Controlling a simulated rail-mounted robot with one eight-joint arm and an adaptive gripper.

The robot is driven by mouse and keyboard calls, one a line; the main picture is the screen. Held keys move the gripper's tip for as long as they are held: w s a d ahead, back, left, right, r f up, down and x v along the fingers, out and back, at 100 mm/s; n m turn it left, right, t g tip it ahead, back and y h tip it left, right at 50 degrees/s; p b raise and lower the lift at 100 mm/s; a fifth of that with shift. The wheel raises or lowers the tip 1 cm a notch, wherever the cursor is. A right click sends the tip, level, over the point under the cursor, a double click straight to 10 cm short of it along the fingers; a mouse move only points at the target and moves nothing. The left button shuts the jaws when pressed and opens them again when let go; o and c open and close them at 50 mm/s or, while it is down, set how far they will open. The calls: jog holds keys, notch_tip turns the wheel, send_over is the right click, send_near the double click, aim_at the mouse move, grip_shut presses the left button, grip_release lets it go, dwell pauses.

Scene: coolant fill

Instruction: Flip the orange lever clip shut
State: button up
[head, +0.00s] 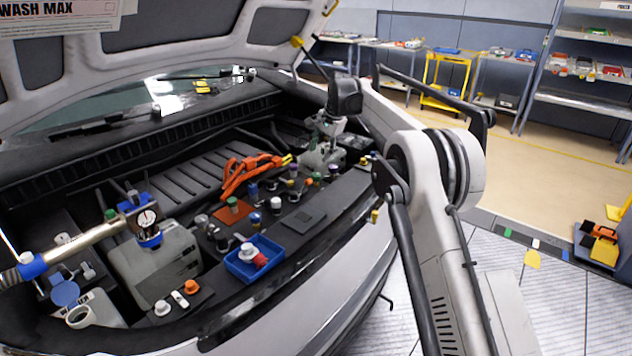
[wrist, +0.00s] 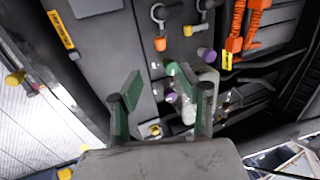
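My gripper (wrist: 163,88) is open in the wrist view, its two green-padded fingers apart with nothing held between them. In the head view my gripper (head: 318,155) hangs over the far right part of the engine bay. A small orange piece (wrist: 160,44) sits on a black fitting ahead of the fingers in the wrist view, apart from them. Another small orange piece (head: 190,287) sits on a dark plate at the front of the bay in the head view. I cannot tell which, if either, is the lever clip, nor its lever position.
Orange cables (head: 245,172) cross the bay's middle and also show in the wrist view (wrist: 235,30). A pale bottle (wrist: 190,108) and purple caps (wrist: 206,54) lie near my fingers. A blue tray (head: 240,268) stands at the front. The raised hood (head: 185,52) is overhead.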

aim_at(310, 179)
jog(key=x, duration=1.3)
jog(key=shift+w+a+f, duration=0.1)
jog(key=shift+w+f, duration=0.05)
jog(key=shift+f, duration=0.15)
jog(key=shift+c, duration=0.4)
grip_shut()
